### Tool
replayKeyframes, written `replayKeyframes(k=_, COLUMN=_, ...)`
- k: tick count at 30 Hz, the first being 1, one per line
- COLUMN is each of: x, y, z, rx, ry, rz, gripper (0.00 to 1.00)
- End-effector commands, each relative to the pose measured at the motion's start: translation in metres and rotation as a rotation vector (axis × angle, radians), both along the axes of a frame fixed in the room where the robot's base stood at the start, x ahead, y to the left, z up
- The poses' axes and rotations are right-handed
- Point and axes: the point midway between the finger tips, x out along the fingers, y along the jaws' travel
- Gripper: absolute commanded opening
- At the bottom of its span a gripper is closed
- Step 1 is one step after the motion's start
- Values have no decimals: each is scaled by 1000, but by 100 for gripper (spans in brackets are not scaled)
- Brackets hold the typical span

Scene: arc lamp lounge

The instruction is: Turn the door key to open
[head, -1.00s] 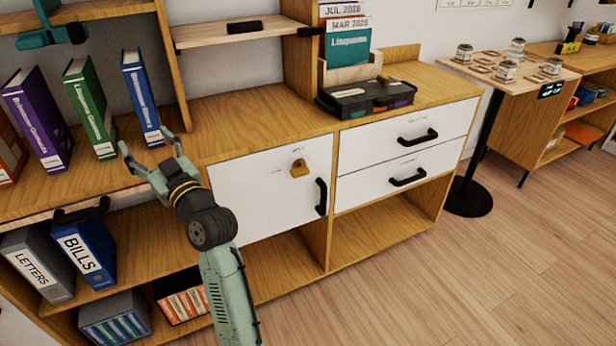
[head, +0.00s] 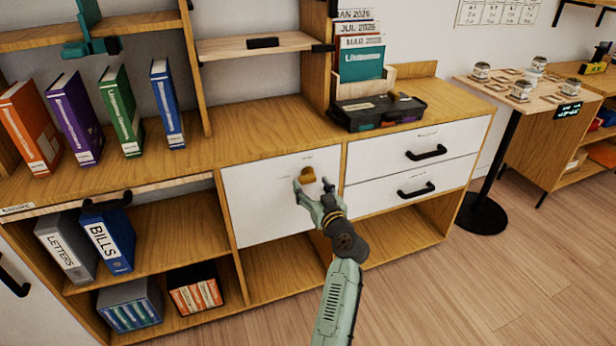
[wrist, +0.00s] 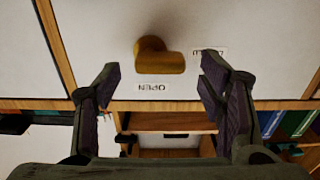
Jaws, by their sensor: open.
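The door key (head: 308,174) is a brass-coloured knob on the white cabinet door (head: 252,215). In the wrist view the key (wrist: 160,57) has a rounded stem with a blocky handle reaching right. An "OPEN" label (wrist: 153,87) shows near it, upside down, and a second label (wrist: 209,52) lies to its right, partly hidden by a finger. The door looks shut. My gripper (head: 313,187) is in front of the door, just below the key in the head view. Its fingers (wrist: 160,78) are spread wide and empty, apart from the key.
Two white drawers (head: 400,165) with black handles are right of the door. A dark tray box (head: 378,112) stands on the cabinet top. Binders stand at left, and a small table (head: 520,88) with jars is at right. The floor in front is clear.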

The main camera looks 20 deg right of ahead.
Motion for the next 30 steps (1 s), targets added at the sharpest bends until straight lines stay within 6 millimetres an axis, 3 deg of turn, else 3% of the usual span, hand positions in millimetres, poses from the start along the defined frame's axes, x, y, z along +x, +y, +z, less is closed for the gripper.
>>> replayKeyframes(k=7, x=33, y=2, z=1, rx=1, ry=-1, rz=1, gripper=63)
replayKeyframes(k=18, x=39, y=2, z=0, rx=-1, ry=0, rz=0, gripper=63)
replayKeyframes(k=30, x=39, y=2, z=0, rx=-1, ry=0, rz=0, gripper=37)
